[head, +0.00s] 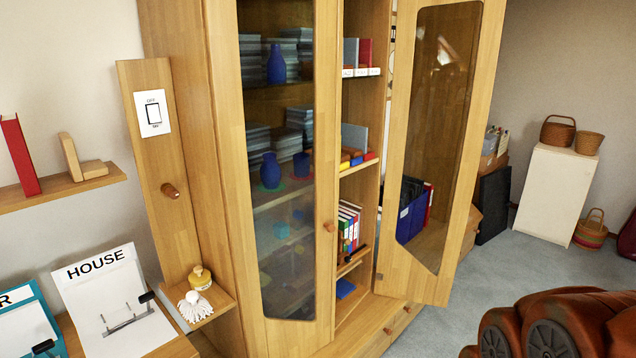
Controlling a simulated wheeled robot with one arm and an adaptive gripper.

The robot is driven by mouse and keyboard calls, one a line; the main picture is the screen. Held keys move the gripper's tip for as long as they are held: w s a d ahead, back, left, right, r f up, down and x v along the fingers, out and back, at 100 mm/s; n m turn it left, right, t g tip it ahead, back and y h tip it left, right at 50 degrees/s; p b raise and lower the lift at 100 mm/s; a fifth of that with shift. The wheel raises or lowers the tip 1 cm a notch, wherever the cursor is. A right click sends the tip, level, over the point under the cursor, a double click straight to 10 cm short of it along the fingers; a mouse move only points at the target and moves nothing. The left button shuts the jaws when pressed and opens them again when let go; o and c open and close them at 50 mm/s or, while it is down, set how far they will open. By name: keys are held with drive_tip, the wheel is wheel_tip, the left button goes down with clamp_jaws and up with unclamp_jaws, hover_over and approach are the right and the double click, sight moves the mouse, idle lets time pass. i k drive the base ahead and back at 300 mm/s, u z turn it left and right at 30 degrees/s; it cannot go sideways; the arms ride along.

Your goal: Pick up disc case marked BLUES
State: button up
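I cannot make out a disc case marked BLUES; no such lettering is readable in the head view. A wooden cabinet (222,190) stands in the middle, its left glass door (290,215) shut and its right glass door (438,130) swung open. Dark stacks (300,118) of flat, case-like items show behind the left glass, too dim to read. A row of upright binders or cases (349,226) with coloured spines stands on an open cabinet shelf. My gripper is not in view.
Blue vases (276,64) stand behind the left glass. A side shelf (212,305) holds a yellow bottle and a white brush. A HOUSE clipboard (110,305) is at the lower left. A white cabinet (545,195) with baskets stands at the right. Grey carpet (440,325) is open before the doors.

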sight(354, 136)
drive_tip(key=z, duration=0.8)
drive_tip(key=i, duration=2.55)
drive_tip(key=u, duration=3)
